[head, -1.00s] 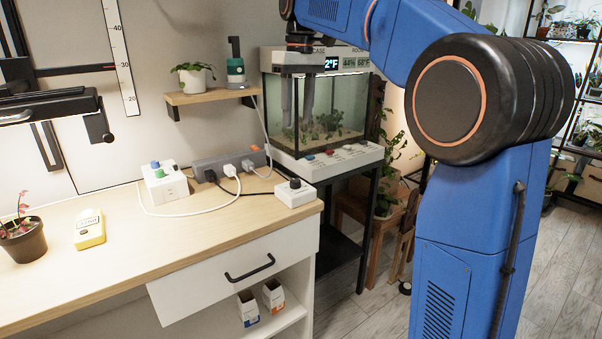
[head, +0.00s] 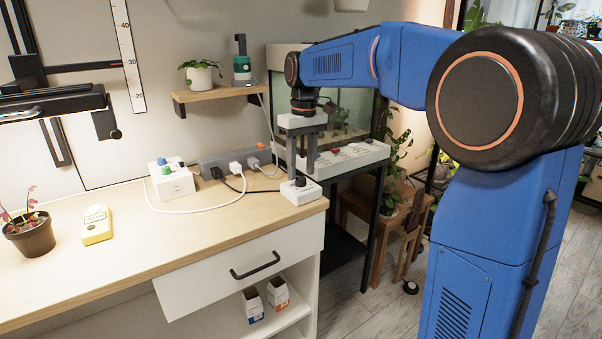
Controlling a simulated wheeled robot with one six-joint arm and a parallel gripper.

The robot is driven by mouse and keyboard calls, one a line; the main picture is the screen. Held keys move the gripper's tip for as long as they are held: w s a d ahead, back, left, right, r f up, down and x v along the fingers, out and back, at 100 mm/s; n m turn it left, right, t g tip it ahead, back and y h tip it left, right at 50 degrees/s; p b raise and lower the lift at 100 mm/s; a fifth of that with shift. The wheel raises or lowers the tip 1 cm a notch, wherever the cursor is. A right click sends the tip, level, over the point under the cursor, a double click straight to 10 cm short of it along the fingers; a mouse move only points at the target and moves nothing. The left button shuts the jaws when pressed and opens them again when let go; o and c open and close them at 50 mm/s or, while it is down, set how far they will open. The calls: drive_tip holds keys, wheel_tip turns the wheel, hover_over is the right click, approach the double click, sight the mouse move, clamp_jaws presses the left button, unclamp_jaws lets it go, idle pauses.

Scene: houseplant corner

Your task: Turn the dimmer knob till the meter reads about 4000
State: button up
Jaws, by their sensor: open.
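The dimmer (head: 303,193) is a small white box with a black knob (head: 299,181) on top, at the right end of the wooden bench. My gripper (head: 301,174) points down over it, jaws open. One finger is left of the knob and the other stands to the right; whether they touch it cannot be told. A yellow meter (head: 97,225) lies on the bench at the left, beside the potted plant. Its display is too small to read.
A white box with blue and green knobs (head: 171,180), a grey power strip (head: 228,161) and cables lie left of the dimmer. A glass terrarium (head: 346,112) stands behind my gripper. The bench front (head: 120,270) is clear.

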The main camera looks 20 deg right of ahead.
sight(304, 177)
drive_tip(key=shift+f, duration=1)
drive_tip(key=c, duration=1)
drive_tip(key=shift+m, duration=0.9)
drive_tip(key=shift+c, duration=0.2)
drive_tip(key=o, duration=1)
drive_tip(key=shift+o, duration=0.2)
drive_tip(key=shift+r, duration=0.15)
wheel_tip(304, 177, up, 17)
drive_tip(key=shift+d, duration=0.45)
